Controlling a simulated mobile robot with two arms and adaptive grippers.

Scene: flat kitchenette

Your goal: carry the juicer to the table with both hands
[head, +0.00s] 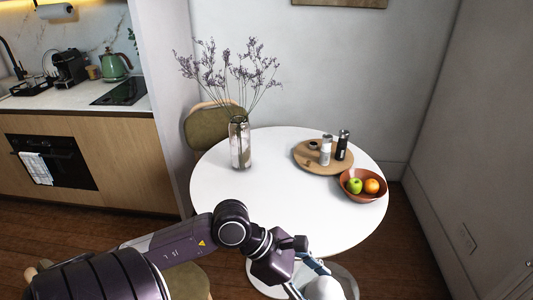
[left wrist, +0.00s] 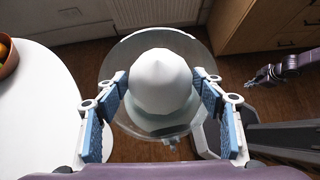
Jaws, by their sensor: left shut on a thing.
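The juicer has a white cone (left wrist: 160,82) in a clear round bowl. In the left wrist view it sits between the blue pads of my left gripper (left wrist: 165,105), which is shut on it. In the head view the juicer (head: 325,288) shows only in part at the bottom edge, and my left gripper (head: 305,272) is beside it. The juicer is off the front edge of the round white table (head: 285,215), with floor around it in the wrist view. My right gripper (left wrist: 262,77) appears small at the right of the wrist view, apart from the juicer; its opening is unclear.
On the table stand a glass vase (head: 240,145) with dried flowers, a wooden tray (head: 305,163) with shakers, and a fruit bowl (head: 362,195). The table's front and left are bare. A green chair (head: 215,128) stands behind; a counter (head: 80,100) is at left.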

